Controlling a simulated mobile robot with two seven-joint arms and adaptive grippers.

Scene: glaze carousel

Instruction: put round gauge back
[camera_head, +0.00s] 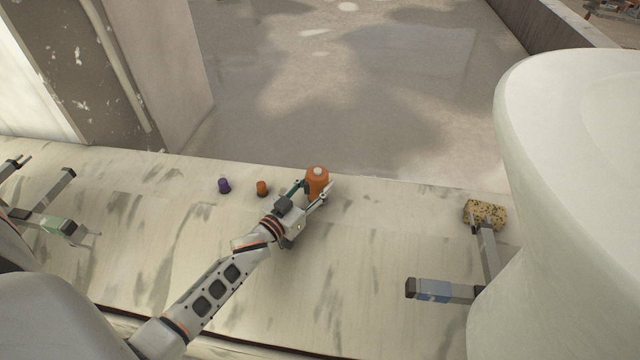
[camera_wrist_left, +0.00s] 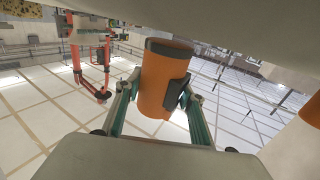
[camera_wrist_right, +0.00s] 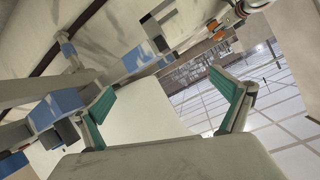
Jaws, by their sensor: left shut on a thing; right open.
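An orange cylinder (camera_head: 317,179) with a pale top is between the fingers of my left gripper (camera_head: 312,193), over the far part of the pale bench. In the left wrist view the same orange cylinder (camera_wrist_left: 163,75) has a dark grey end and a black piece on its side. My left gripper (camera_wrist_left: 160,108) is shut on it, one teal finger on each side. I cannot tell whether this cylinder is the round gauge. My right gripper (camera_wrist_right: 168,97) is open with nothing between its teal fingers. It does not show in the head view.
A small purple piece (camera_head: 224,186) and a small orange piece (camera_head: 262,188) stand left of the cylinder on the bench (camera_head: 330,265). Bars with a green block (camera_head: 58,226) are at left. A speckled sponge-like block (camera_head: 485,212) and a blue-marked bar (camera_head: 435,291) are at right.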

